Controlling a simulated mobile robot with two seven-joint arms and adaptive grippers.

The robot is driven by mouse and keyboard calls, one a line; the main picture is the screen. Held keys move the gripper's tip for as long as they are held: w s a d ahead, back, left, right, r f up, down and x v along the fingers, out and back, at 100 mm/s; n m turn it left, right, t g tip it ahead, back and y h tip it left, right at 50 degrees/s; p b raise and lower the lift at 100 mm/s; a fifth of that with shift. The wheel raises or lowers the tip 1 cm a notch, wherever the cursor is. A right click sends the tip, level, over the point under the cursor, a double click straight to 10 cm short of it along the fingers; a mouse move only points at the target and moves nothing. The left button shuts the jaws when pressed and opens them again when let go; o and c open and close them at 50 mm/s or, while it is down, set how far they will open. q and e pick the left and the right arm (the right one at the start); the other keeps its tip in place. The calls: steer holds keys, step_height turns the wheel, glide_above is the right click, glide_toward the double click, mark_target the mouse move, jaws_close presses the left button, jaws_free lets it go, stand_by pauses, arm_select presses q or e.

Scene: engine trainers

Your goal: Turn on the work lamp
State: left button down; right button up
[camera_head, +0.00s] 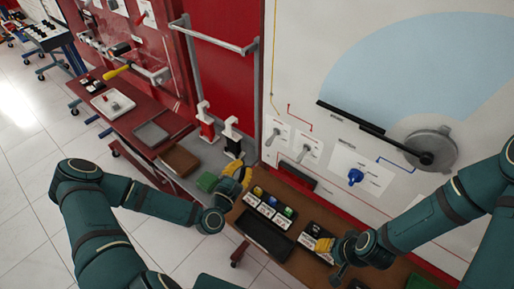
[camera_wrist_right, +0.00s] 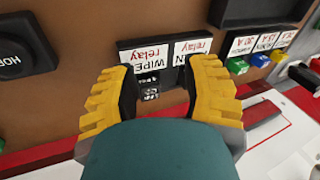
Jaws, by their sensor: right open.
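I cannot pick out the work lamp for certain. Two lever switches, the left one (camera_head: 275,135) and the right one (camera_head: 303,152), sit on white plates low on the wall panel. A blue knob (camera_head: 355,176) is on another plate to their right. My left gripper (camera_head: 243,174) is over the left end of the bench, below the switches; its finger opening is unclear. My right gripper (camera_head: 325,245) is low over the bench's right part. In the right wrist view it is open (camera_wrist_right: 160,82), its yellow fingers either side of a relay socket (camera_wrist_right: 149,86) labelled "WIPER relay", with nothing held.
Coloured fuses with labels (camera_head: 270,203) and a dark tray (camera_head: 265,236) lie on the brown bench. A round black horn button (camera_wrist_right: 14,65) is near the right gripper. A wiper arm (camera_head: 370,130) juts from the panel. A red bench (camera_head: 130,125) stands left.

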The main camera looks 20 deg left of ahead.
arm_select(q)
glide_toward(267, 132)
steer(key=w+a+f, duration=0.2)
steer(key=w+f, duration=0.1)
steer(key=w, duration=0.3)
arm_select(e)
steer(key=shift+w+r, duration=0.1)
steer(key=shift+r, duration=0.15)
steer(key=shift+r+p, duration=0.1)
steer(key=shift+p, duration=0.25)
arm_select(q)
steer(key=shift+s+d+r+p, duration=0.2)
steer(key=shift+s+d+r, duration=0.25)
steer(key=shift+d+r, duration=0.25)
steer(key=shift+s+d+r+p, duration=0.15)
steer(key=shift+s+d+r, duration=0.4)
steer(key=shift+r, duration=0.3)
arm_select(e)
steer(key=shift+w+r, duration=0.1)
steer(key=shift+r, duration=0.3)
arm_select(q)
steer(key=shift+w, duration=0.1)
